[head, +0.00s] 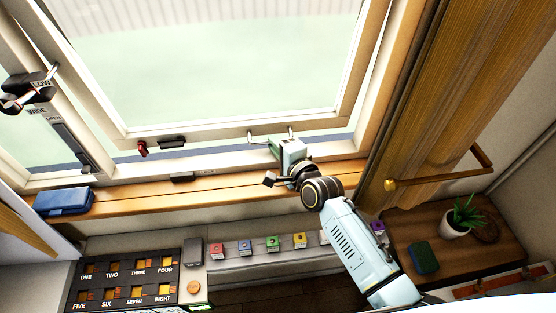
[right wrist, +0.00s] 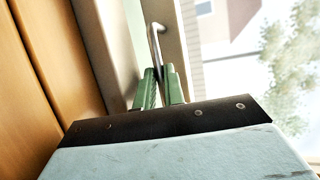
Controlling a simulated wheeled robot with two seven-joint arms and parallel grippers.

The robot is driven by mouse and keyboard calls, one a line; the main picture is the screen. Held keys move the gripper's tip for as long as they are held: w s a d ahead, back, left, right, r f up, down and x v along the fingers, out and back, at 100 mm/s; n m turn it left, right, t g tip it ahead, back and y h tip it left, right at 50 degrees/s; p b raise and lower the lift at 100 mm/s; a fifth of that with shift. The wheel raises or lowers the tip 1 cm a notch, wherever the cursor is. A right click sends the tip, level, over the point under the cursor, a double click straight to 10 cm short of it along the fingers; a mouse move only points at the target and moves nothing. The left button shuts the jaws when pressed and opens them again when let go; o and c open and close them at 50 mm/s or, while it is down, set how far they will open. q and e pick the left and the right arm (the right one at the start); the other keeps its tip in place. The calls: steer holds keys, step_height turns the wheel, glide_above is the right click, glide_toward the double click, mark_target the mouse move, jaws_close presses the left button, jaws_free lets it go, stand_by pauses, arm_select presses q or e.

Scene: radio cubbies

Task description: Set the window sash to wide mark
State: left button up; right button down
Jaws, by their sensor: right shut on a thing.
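The window sash (head: 205,128) is a pale framed pane that stands slightly out of its outer frame in the head view. A metal bar handle (head: 256,133) sits on its bottom rail; the handle also shows in the right wrist view (right wrist: 154,37). My right gripper (head: 276,144) is at this handle. Its green fingers in the right wrist view (right wrist: 161,75) are shut on the handle's near end. The WIDE mark (head: 37,111) is on the left side of the frame, below a dark LOW piece (head: 30,90).
A blue case (head: 63,201) lies on the wooden sill (head: 225,186). A labelled cubby panel (head: 122,283) and several small coloured blocks are below.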

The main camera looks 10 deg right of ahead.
steer(key=shift+f, duration=0.2)
steer(key=c, duration=1.5)
jaws_free()
steer(key=shift+s+f, duration=0.1)
steer(key=shift+s+p, duration=0.35)
steer(key=shift+s, duration=0.05)
steer(key=s+p, duration=0.1)
steer(key=s, duration=0.1)
steer(key=s+p, duration=0.1)
steer(key=s, duration=0.2)
steer(key=s+r+p, duration=0.1)
steer(key=s, duration=0.2)
steer(key=shift+p, duration=0.3)
steer(key=b+v, duration=0.1)
steer(key=v, duration=1.2)
steer(key=shift+s+d+f+n+g+h+b, duration=0.45)
steer(key=shift+f+n+g+b, duration=0.6)
steer(key=shift+f, duration=2.25)
steer(key=shift+s+d+f+n+g+h+b, duration=0.45)
steer(key=shift+f+n, duration=0.95)
steer(key=shift+f, duration=1.85)
steer(key=shift+s+d+f+n+g+h+b, duration=0.2)
steer(key=shift+s+d+f+n+g+b, duration=0.65)
steer(key=shift+f, duration=2.45)
